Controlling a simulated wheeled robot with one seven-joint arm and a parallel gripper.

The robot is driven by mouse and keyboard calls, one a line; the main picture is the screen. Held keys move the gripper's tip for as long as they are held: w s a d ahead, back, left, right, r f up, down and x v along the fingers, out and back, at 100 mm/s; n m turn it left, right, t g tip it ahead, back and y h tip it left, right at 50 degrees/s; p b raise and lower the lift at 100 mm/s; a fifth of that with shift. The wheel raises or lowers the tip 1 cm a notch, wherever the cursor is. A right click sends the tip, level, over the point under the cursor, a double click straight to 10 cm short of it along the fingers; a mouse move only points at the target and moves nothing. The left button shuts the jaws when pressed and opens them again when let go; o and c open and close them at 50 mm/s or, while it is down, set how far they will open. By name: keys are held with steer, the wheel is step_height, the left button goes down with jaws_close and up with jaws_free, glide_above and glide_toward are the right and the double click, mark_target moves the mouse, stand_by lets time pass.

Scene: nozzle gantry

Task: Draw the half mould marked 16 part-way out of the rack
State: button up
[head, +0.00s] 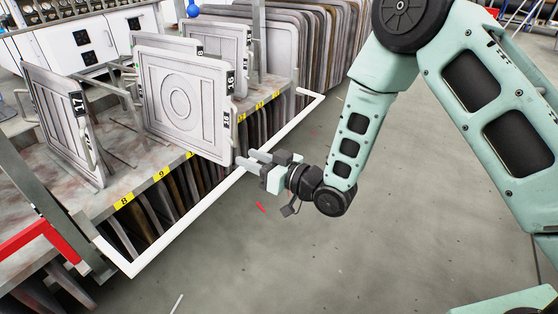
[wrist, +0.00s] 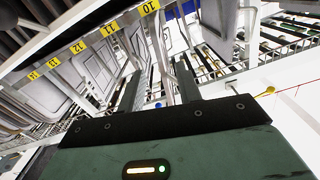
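The half mould marked 16 (head: 181,98) is a pale grey plate with ring-shaped relief, standing upright on the rack (head: 118,172). Its black number label is on its right edge. My gripper (head: 246,158) is at its lower right corner, fingers pointing left toward the rack. In the head view the fingertips look close to the plate's edge; contact cannot be told. In the wrist view my gripper (wrist: 157,75) has its two fingers apart, with pale bars visible beyond the gap. I cannot tell which plate in the wrist view is mould 16.
The half mould marked 17 (head: 62,115) stands to the left; another marked 15 (head: 222,38) stands behind. A white rail (head: 190,218) runs along the rack front. Yellow numbered tags (head: 160,173) line the shelf edge. Open floor (head: 390,240) lies to the right.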

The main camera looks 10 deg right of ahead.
steer(key=p+v, duration=0.2)
steer(key=v, duration=0.5)
steer(key=shift+s+d, duration=0.2)
steer(key=shift+d, duration=0.1)
steer(key=s+a+r+n+g+h+p, duration=0.1)
steer(key=s+a+r+g+h+p, duration=0.2)
steer(key=r+h+p, duration=0.4)
steer(key=s+d+r+m+g+h+p, duration=0.1)
steer(key=s+d+r+g+h+p, duration=0.25)
steer(key=s+r, duration=0.6)
steer(key=s+d+r+g+h+p, duration=0.1)
steer(key=s+d+r+g+h, duration=0.35)
steer(key=s, duration=0.85)
step_height(320, 180, up, 38)
steer(key=d+y+p, duration=0.1)
steer(key=p, duration=3.5)
steer(key=shift+d+f+y, duration=0.2)
steer(key=shift+d+y, duration=0.1)
steer(key=shift+d, duration=0.1)
